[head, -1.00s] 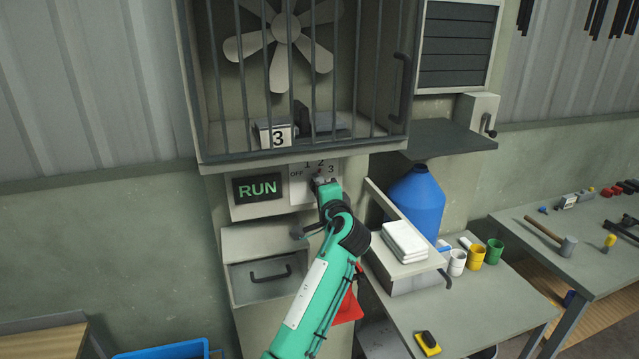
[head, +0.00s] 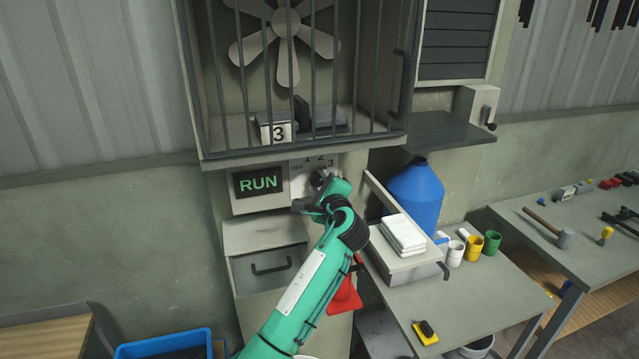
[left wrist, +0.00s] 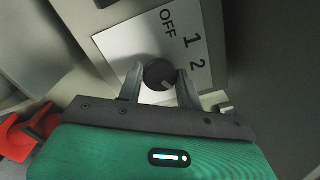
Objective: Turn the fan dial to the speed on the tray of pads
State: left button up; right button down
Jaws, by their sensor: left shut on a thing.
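The fan dial is a dark round knob (left wrist: 158,74) on a white plate marked OFF, 1 and 2 in the left wrist view; the 3 shows in the head view. A light mark on the knob points to the lower right, past the 2. My left gripper (left wrist: 160,82) is shut on the knob, one finger on each side. In the head view the gripper (head: 326,182) covers part of the dial plate (head: 300,180). A card reading 3 (head: 279,132) stands at the front of a grey tray-like thing behind the bars. My right gripper is not in view.
The fan (head: 285,30) is behind bars above the dial. A green RUN display (head: 258,182) is left of the dial. White folded pads (head: 403,235), a blue jug (head: 416,195) and cups stand on the bench at right. A drawer handle (head: 271,267) is below.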

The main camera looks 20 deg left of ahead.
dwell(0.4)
pick_arm(q)
jog(key=o, duration=1)
jog(key=b+v, duration=0.6)
jog(key=v, duration=0.7)
jog(key=shift+s+d, duration=0.25)
